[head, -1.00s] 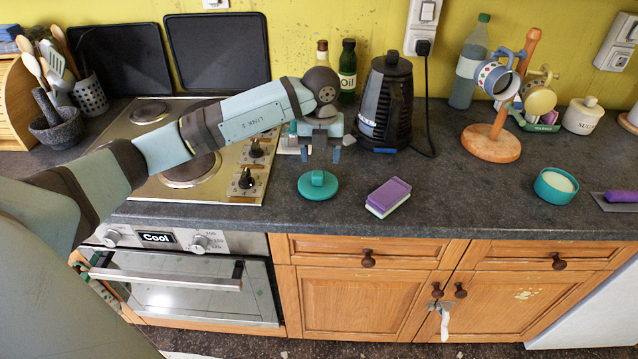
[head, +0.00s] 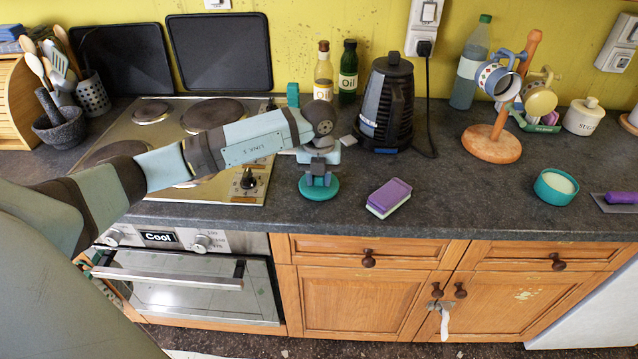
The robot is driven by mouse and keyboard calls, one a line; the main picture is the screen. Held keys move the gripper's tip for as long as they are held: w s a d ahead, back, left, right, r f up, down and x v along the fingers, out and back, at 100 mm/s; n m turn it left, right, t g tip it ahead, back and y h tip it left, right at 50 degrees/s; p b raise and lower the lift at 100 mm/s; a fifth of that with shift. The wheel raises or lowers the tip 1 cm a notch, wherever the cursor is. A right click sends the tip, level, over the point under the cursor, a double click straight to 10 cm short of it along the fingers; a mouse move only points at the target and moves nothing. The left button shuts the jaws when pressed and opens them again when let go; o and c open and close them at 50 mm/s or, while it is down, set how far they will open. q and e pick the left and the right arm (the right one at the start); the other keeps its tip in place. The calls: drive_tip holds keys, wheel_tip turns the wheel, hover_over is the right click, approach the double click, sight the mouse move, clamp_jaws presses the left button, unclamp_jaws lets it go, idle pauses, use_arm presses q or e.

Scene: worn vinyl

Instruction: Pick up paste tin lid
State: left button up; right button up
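The fingers look apart; contact with the knob cannot be made out. The gripper hides much of the lid's far part and knob. The open teal paste tin (head: 555,187), with white paste inside, stands at the right of the counter. My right gripper is not in view.
A purple and white sponge (head: 389,197) lies just right of the lid. The black kettle (head: 387,105), an oil bottle (head: 348,72) and another bottle (head: 323,75) stand behind. The hob (head: 165,130) is to the left. The counter between sponge and paste tin is clear.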

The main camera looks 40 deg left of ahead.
use_arm(q)
drive_tip(key=c, duration=0.3)
drive_tip(key=shift+c, duration=0.2)
drive_tip(key=shift+r, duration=0.1)
